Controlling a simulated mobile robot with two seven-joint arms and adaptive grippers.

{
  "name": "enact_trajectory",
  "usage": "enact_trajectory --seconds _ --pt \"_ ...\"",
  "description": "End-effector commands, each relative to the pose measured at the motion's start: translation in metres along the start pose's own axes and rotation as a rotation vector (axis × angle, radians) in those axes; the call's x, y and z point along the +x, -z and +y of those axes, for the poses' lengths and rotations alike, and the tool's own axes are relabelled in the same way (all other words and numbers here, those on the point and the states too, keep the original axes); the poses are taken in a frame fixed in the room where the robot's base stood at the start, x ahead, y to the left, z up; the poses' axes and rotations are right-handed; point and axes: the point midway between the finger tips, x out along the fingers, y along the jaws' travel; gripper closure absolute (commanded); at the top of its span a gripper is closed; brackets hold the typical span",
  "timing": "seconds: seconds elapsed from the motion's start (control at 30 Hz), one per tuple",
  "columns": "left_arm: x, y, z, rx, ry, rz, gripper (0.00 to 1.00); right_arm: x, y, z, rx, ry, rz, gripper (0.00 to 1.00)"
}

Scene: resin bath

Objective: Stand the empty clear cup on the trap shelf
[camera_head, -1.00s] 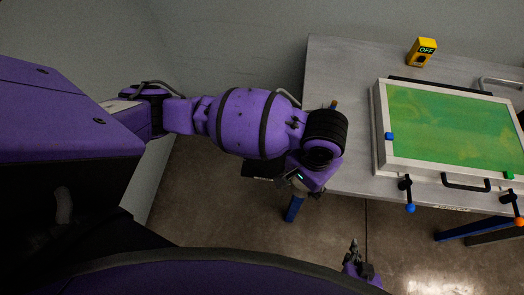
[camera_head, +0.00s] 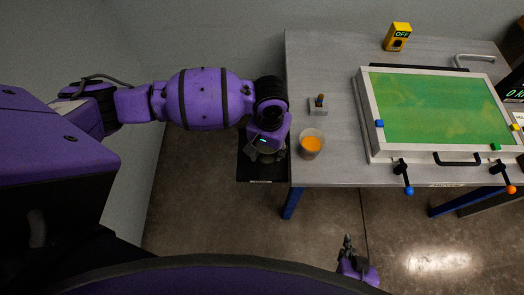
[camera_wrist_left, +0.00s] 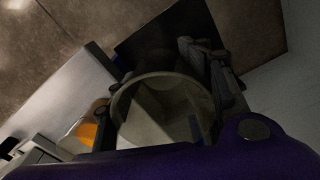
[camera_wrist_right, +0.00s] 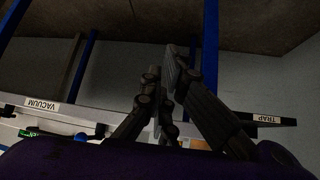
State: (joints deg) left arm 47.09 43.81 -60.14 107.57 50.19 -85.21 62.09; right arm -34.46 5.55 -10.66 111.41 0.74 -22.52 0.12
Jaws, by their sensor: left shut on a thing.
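My left gripper (camera_head: 264,152) is shut on the clear cup (camera_wrist_left: 121,104), whose round rim and empty-looking inside show in the left wrist view. In the head view, the gripper is over the black trap shelf (camera_head: 262,175), beside the table's left edge, and hides most of the cup. The shelf (camera_wrist_left: 160,35) also shows dark beyond the cup in the left wrist view. I cannot tell whether the cup touches it. The shelf edge carries a TRAP label in the right wrist view (camera_wrist_right: 262,119). My right gripper (camera_head: 348,247) is low, in front of the table; its fingertips (camera_wrist_right: 163,62) look close together.
A cup of orange liquid (camera_head: 311,144) stands near the grey table's (camera_head: 330,65) left edge, close to my left gripper. A small block (camera_head: 318,106) is behind it. The green-bedded framed box (camera_head: 440,110) fills the table's right. A yellow OFF box (camera_head: 398,37) stands at the back.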

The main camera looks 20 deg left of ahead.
Motion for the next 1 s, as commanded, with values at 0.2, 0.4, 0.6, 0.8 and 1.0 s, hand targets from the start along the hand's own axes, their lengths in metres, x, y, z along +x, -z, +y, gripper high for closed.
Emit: enact_trajectory --seconds 0.2,0.4,0.6,0.8,1.0 --pt "0.035 0.013 -0.019 0.001 0.000 -0.007 0.78 0.004 -0.004 -0.002 0.004 0.000 -0.003 1.00" --pt "0.044 0.018 -0.026 0.001 0.000 -0.006 0.78 0.005 -0.002 -0.002 0.008 -0.003 0.002 1.00" --pt "0.072 0.019 -0.028 0.002 -0.002 -0.010 0.78 0.006 -0.007 -0.002 0.013 -0.005 -0.004 1.00" --pt "0.078 0.021 -0.028 0.003 -0.002 -0.004 0.78 0.005 -0.007 0.001 0.012 -0.009 -0.003 1.00" --pt "0.080 0.021 -0.029 0.002 -0.002 -0.005 0.78 0.004 -0.008 0.002 0.009 -0.010 -0.004 1.00"
